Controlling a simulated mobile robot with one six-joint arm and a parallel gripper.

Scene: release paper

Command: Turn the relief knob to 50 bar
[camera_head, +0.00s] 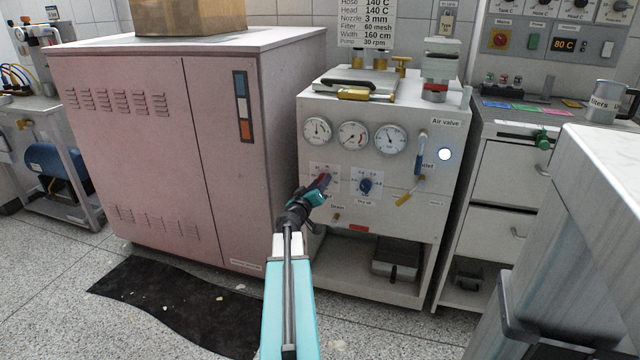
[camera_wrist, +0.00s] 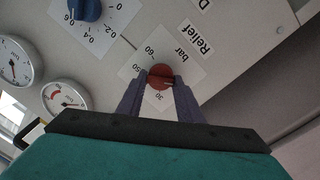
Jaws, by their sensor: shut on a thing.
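The relief knob (camera_wrist: 160,76) is red and round, on a white dial plate marked "Relief" and "bar" (camera_wrist: 182,60). In the wrist view the plate appears upside down; the numbers 30, 50 and 60 show, and the others are hidden or unclear. A pale mark shows on the knob's face, but I cannot tell which number it points to. My gripper (camera_wrist: 160,90) is shut on the knob, one finger on each side. In the head view my gripper (camera_head: 321,187) reaches the front panel of the white machine (camera_head: 400,215) and partly covers the knob (camera_head: 325,178).
A blue knob (camera_head: 366,186) with its own dial sits just right of the relief knob. Several round gauges (camera_head: 353,135) are above. A blue-handled valve lever (camera_head: 419,160) is farther right. A pink cabinet (camera_head: 140,120) stands at left, and a grey counter (camera_head: 585,230) at right front.

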